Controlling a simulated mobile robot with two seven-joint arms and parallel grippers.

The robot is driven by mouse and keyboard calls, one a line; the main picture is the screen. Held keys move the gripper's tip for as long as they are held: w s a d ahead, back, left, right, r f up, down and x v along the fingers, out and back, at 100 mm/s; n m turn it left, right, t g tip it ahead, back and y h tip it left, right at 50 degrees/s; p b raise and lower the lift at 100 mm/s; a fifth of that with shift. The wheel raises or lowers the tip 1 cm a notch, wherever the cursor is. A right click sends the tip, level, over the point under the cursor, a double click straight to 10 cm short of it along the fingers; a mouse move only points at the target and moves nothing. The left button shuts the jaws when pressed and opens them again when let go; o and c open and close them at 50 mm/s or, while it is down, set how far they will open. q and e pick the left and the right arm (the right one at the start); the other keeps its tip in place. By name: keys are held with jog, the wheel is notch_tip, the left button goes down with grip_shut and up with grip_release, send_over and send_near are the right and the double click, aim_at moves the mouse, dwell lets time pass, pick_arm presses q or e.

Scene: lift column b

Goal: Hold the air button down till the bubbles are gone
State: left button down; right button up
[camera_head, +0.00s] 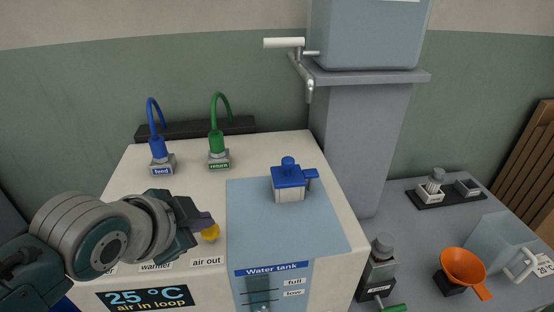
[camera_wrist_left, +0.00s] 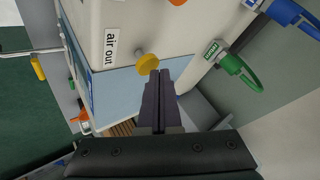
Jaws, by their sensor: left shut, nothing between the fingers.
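The yellow air button (camera_head: 210,233) sits on top of the white unit (camera_head: 275,150), above the label "air out" (camera_head: 207,261). My left gripper (camera_head: 205,221) is shut and empty, its dark fingertips right beside the button. In the left wrist view, the fingertips (camera_wrist_left: 160,75) are close to the yellow button (camera_wrist_left: 147,64); I cannot tell whether they touch it or whether it is pressed. The display (camera_head: 148,298) reads "25 °C" and "air in loop". The water tank (camera_head: 290,225) has "full" and "low" marks; bubbles are not clearly visible. My right gripper is not in view.
The blue feed hose (camera_head: 157,140) and green return hose (camera_head: 216,140) stand behind the button. A blue-capped filler (camera_head: 288,180) is on the tank. On the right are an orange funnel (camera_head: 463,268), a clear jug (camera_head: 497,242) and a grey bottle (camera_head: 378,265).

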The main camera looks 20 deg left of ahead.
aim_at(205, 235)
pick_arm(q)
jog(key=shift+f, duration=0.5)
dwell(3.5)
jog(key=shift+r, duration=0.1)
dwell(0.5)
jog(key=shift+r+p, duration=0.85)
jog(key=shift+p, duration=0.05)
notch_tip(205, 235, up, 5)
jog(key=p, duration=0.5)
jog(key=shift+r+p, duration=0.1)
jog(key=shift+p, duration=0.25)
jog(key=shift+s, duration=0.1)
